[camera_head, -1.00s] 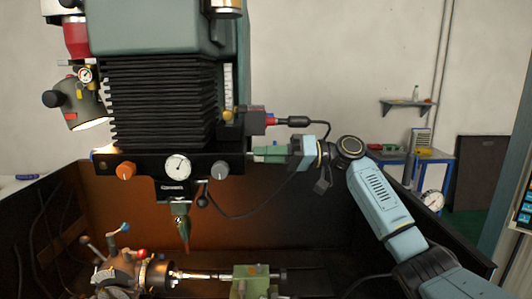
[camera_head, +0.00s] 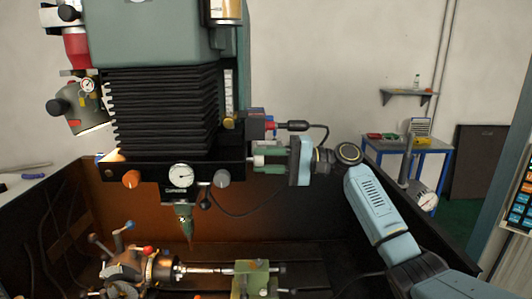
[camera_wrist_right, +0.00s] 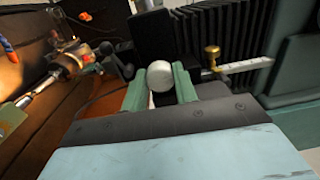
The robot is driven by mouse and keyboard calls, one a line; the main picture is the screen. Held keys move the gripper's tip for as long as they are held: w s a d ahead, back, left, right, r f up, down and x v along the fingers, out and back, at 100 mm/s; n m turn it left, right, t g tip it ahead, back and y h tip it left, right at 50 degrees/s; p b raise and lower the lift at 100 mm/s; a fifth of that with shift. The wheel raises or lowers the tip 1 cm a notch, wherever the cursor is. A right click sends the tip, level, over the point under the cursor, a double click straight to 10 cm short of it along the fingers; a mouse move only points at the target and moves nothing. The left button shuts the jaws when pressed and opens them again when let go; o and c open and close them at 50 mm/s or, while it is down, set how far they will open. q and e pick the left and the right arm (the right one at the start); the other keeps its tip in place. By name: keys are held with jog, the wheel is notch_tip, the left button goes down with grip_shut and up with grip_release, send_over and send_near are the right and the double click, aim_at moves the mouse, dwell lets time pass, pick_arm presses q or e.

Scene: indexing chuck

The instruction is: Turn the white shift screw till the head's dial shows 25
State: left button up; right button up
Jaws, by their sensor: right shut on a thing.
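The white shift screw (camera_wrist_right: 160,80) shows in the right wrist view as a pale round end between my two green fingers. In the head view it sits at the right side of the machine's head, mostly hidden by my right gripper (camera_head: 268,162). My right gripper is shut on it, reaching in from the right. The white round dial (camera_head: 181,177) is on the front of the black head, left of the gripper; its figures are too small to read. My left gripper is not in view.
A chuck with levers (camera_head: 130,265) and a green block (camera_head: 252,278) stand underneath. A black plug with a cable (camera_head: 297,126) is just above my gripper.

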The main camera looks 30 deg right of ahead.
jog(key=shift+r+m+p, duration=0.1)
jog(key=shift+m+p, duration=0.4)
jog(key=shift+m, duration=0.3)
jog(key=o, duration=1)
jog(key=b+v, duration=0.4)
jog(key=v, duration=0.9)
jog(key=shift+s+d, duration=0.15)
jog(key=shift+s, duration=0.05)
